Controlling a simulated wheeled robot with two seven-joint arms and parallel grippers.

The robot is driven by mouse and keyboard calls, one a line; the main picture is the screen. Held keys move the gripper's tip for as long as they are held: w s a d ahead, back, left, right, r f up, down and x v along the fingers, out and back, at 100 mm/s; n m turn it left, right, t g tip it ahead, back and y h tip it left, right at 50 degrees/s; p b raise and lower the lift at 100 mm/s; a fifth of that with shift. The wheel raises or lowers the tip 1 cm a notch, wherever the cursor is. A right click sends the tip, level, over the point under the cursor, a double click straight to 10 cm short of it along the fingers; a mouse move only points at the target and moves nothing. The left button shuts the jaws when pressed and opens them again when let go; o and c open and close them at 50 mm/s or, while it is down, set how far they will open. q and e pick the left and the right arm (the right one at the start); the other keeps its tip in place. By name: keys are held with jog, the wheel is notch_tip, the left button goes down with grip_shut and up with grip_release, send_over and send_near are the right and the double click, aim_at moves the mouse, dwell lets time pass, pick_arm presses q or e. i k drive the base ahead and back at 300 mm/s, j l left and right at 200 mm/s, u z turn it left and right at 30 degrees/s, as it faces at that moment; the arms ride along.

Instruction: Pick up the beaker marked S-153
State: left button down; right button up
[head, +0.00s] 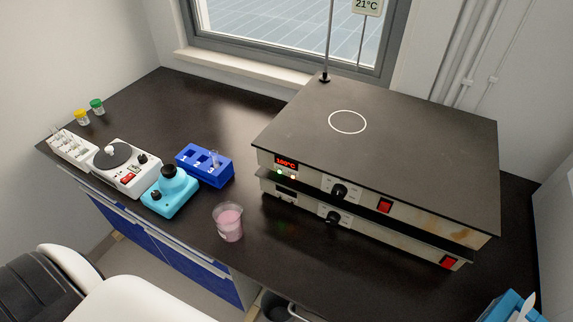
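A clear beaker (229,223) with pink contents stands upright on the black bench top (225,270), near its front edge and left of the hotplates. No S-153 marking can be read on it at this size. Neither of my grippers shows in the head view, and nothing is touching the beaker.
Two stacked hotplates (400,130) fill the right side; the upper display reads about 160°C. Left of the beaker are a blue rack (205,165), a teal mixer (170,192), a white device (122,170) and a tube rack (72,146). Yellow- and green-capped vials (97,106) stand behind.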

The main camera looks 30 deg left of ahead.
aim_at(227, 216)
jog(key=j+u, duration=0.3)
jog(key=u, duration=0.2)
jog(key=j+u, duration=0.3)
jog(key=u, duration=0.2)
jog(key=k+j+z, duration=0.2)
jog(key=k+z, duration=0.2)
jog(key=k, duration=0.15)
